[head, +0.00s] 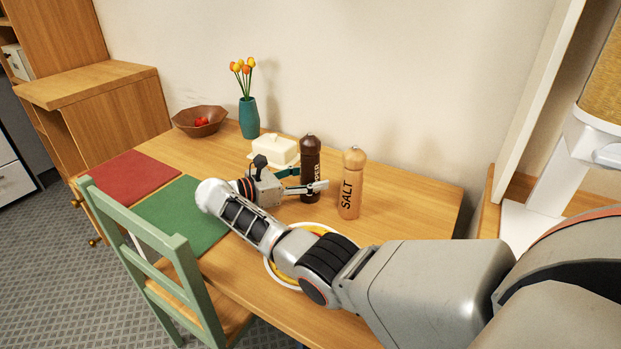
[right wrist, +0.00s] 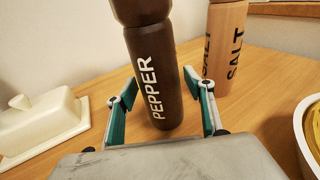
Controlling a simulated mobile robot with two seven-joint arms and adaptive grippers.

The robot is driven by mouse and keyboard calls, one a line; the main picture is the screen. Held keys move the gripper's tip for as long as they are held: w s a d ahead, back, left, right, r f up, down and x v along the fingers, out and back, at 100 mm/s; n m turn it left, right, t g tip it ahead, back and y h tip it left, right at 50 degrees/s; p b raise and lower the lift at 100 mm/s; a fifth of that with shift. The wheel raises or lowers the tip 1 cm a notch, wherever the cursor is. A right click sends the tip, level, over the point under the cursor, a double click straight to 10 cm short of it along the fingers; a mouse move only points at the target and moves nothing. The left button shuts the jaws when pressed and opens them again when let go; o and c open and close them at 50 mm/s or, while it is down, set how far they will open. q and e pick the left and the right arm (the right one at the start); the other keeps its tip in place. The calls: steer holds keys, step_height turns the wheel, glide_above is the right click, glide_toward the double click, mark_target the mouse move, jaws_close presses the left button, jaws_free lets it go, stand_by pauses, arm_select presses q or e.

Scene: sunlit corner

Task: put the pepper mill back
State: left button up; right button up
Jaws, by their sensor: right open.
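The dark brown pepper mill (head: 310,158) stands upright on the wooden table, beside the lighter salt mill (head: 352,184). My right gripper (head: 305,182) is open at the pepper mill, low near its lower part. In the right wrist view the pepper mill (right wrist: 156,75) stands between the two spread green-padded fingers of the gripper (right wrist: 160,100), with gaps showing beside it. The salt mill (right wrist: 227,50) is beyond the right finger. The mill's top is cut off in the wrist view. My left gripper is out of view.
A white butter dish (head: 274,150) stands just left of the pepper mill. A yellow-filled plate or bowl (head: 274,274) is partly under my right arm. A teal vase (head: 249,118) and brown bowl (head: 188,124) stand farther back. A green chair (head: 172,250) is at the front.

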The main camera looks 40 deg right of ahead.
mark_target(301, 179)
steer(key=a, duration=0.2)
steer(key=a+b, duration=0.1)
steer(key=a, duration=0.1)
steer(key=a+r, duration=0.1)
steer(key=a, duration=0.1)
steer(key=shift+w, duration=0.35)
steer(key=shift+a+r, duration=0.2)
steer(key=shift+a, duration=0.5)
